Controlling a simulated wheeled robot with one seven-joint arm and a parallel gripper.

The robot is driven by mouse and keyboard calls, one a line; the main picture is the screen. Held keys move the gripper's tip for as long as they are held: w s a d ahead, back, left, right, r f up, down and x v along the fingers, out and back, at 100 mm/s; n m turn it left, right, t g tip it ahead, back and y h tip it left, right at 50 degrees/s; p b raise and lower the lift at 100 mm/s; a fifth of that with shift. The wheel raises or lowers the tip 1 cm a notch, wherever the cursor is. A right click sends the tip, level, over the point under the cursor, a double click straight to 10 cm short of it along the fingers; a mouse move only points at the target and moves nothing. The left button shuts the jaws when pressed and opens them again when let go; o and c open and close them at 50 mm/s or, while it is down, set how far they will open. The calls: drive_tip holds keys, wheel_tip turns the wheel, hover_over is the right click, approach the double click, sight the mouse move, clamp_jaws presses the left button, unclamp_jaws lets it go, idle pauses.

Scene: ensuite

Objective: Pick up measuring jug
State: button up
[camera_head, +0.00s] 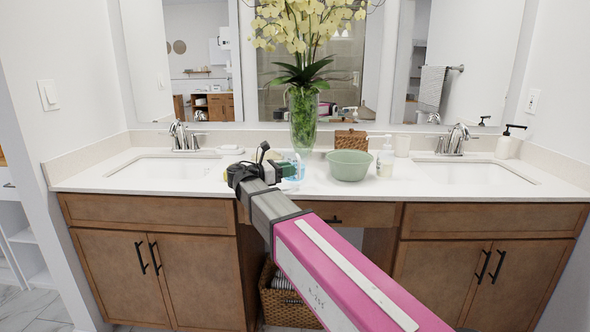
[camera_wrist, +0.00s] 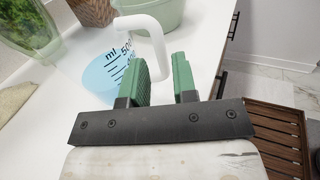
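The measuring jug (camera_wrist: 103,74) is clear with "ml" markings, a blue lower part and a white handle. It stands on the white counter just ahead of my gripper (camera_wrist: 161,66). My gripper's two green fingers are apart, and the lower end of the handle shows between their tips, nearer the left finger. I cannot tell whether a finger touches it. In the head view the jug (camera_head: 298,166) is partly hidden behind my gripper (camera_head: 283,168), in front of the vase.
A green bowl (camera_head: 349,166) stands right of the jug. A glass vase of yellow flowers (camera_head: 303,117) and a wicker box (camera_head: 350,139) are behind. A soap bottle (camera_head: 386,160) is right of the bowl. Sinks (camera_head: 165,167) (camera_head: 475,172) lie at both sides.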

drive_tip(key=shift+x, duration=3.15)
drive_tip(key=shift+c, duration=0.2)
clamp_jaws()
